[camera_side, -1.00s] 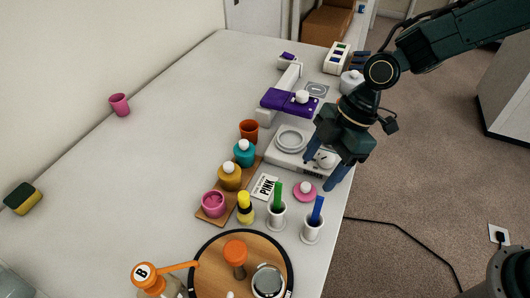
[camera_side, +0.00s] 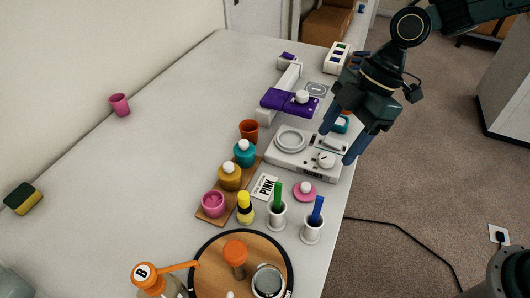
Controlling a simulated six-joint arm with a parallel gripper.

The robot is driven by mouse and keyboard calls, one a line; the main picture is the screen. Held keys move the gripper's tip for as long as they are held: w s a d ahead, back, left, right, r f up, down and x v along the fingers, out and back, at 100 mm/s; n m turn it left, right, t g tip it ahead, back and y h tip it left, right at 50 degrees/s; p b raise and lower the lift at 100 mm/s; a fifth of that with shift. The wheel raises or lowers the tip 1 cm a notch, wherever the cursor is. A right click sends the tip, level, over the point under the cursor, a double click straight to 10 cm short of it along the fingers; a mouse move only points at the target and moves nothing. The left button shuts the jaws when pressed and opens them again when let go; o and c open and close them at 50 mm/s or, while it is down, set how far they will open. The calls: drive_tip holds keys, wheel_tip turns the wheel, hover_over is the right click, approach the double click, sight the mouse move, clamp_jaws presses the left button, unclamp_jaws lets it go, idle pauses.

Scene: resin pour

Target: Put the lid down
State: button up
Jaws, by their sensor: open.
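The pink lid (camera_side: 304,191) with a pale knob lies flat on the table, in front of the white scale and near the table's right edge. The pink jar (camera_side: 213,204) stands uncovered at the near end of the wooden board, with pink contents showing. My gripper (camera_side: 338,146) is open and empty, with its fingers pointing down above the right part of the scale. It is apart from the lid, above and behind it in the picture.
The white scale (camera_side: 284,160) is below my gripper. Two white holders (camera_side: 311,231) with upright blue and green sticks and a yellow bottle (camera_side: 245,211) stand near the lid. A round wooden tray (camera_side: 211,269) is in front. The table's left side is largely clear.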

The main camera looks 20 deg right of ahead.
drive_tip(key=s+d+r+m+t+h, duration=0.1)
drive_tip(key=s+d+r+m+t, duration=0.1)
drive_tip(key=s+d+r+m, duration=0.25)
drive_tip(key=s+d+r+m+t+h, duration=0.1)
drive_tip(key=s+d+r+m, duration=0.1)
drive_tip(key=d+r+m, duration=0.45)
drive_tip(key=s+d+m+t+h, duration=0.2)
drive_tip(key=s+d+m, duration=0.5)
drive_tip(key=s+d, duration=0.3)
drive_tip(key=shift+s+d+f+t, duration=0.2)
drive_tip(key=shift+s+d+t, duration=0.15)
drive_tip(key=shift+s, duration=0.55)
